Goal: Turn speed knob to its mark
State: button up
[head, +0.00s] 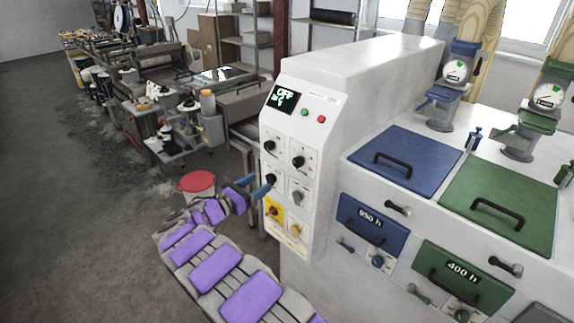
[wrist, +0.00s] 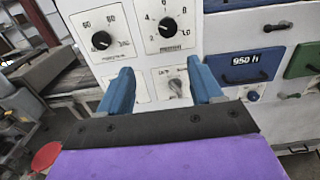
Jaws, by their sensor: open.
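The white control panel (head: 290,180) carries several knobs with dials. The upper two are black: a left knob (head: 270,146) and a right knob (head: 298,162). They also show in the wrist view as the left (wrist: 101,40) and right (wrist: 168,27) black knobs. Below them are another black knob (head: 271,179) and a grey knob (head: 298,197). The labels are too small to tell which is the speed knob. My gripper (wrist: 159,68) is open with blue fingers apart, facing the panel. The grey knob (wrist: 176,87) shows between the fingers; its lower-left neighbour is mostly hidden by the left finger.
A red knob on yellow (head: 273,211) and a yellow knob (head: 297,230) sit lowest on the panel. Blue (head: 405,158) and green (head: 500,205) lids lie to the right. A red-lidded bucket (head: 197,183) stands left of the panel.

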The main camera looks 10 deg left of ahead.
send_near(295, 164)
jog(key=w+d, duration=0.2)
jog(key=d, duration=0.1)
jog(key=shift+x, duration=3.4)
jog(key=shift+a+r, duration=0.1)
jog(key=shift+a, duration=0.1)
jog(key=shift+c, duration=1.3)
jog(key=shift+a, duration=0.8)
jog(key=c, duration=0.5)
jog(key=shift+d, duration=0.4)
jog(key=c, duration=0.3)
